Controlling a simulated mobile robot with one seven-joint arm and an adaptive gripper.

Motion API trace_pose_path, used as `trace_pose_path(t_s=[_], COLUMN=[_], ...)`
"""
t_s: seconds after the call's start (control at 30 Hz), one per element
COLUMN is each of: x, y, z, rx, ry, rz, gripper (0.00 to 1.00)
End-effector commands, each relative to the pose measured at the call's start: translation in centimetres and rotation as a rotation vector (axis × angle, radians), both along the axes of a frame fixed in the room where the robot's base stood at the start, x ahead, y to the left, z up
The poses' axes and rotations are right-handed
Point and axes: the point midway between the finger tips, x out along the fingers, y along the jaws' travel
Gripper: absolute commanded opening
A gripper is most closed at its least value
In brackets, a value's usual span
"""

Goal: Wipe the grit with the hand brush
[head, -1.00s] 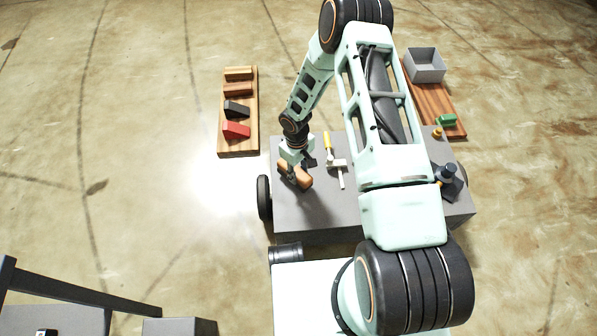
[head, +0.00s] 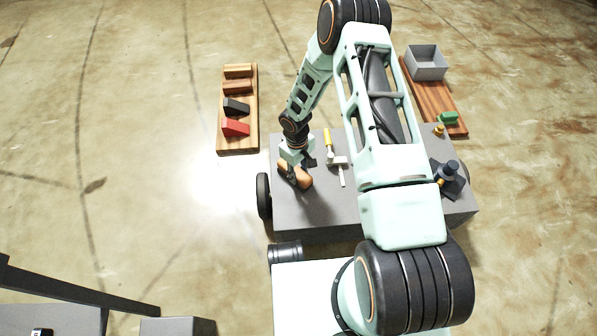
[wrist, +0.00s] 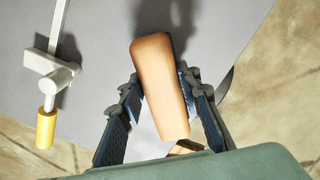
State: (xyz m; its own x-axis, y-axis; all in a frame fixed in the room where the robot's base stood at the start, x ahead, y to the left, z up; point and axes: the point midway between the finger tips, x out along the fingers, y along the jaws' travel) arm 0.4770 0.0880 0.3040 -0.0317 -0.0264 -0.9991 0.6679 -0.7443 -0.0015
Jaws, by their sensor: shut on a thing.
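The hand brush (head: 300,174) has an orange-brown wooden body and is at the left end of the grey cart top (head: 310,212). My gripper (head: 292,172) is shut on it from above. In the wrist view the brush (wrist: 160,75) lies between the two dark fingers of my gripper (wrist: 163,112), its long end pointing away. Its underside is hidden, so I cannot tell whether it touches the cart top. I cannot make out any grit in these views.
A yellow-handled tool (head: 328,140) lies right of the brush. A dark blue-topped object (head: 449,172) stands at the cart's right. A wooden board (head: 238,147) with several blocks lies left, and another board (head: 425,92) with a grey bin (head: 426,62) lies right.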

Motion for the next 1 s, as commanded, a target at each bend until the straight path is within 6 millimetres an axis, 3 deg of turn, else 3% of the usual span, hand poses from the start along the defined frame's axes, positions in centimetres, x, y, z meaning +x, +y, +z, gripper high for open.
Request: trace_pose_path(t_s=[0.27, 0.7, 1.0], x=[0.0, 0.0, 0.0], y=[-0.3, -3.9, -3.8], z=[-0.1, 0.0, -0.3], rx=[0.0, -0.001, 0.0], ry=[0.0, 0.0, 0.0], rz=[-0.001, -0.002, 0.001], gripper=[0.0, 0.0, 0.0])
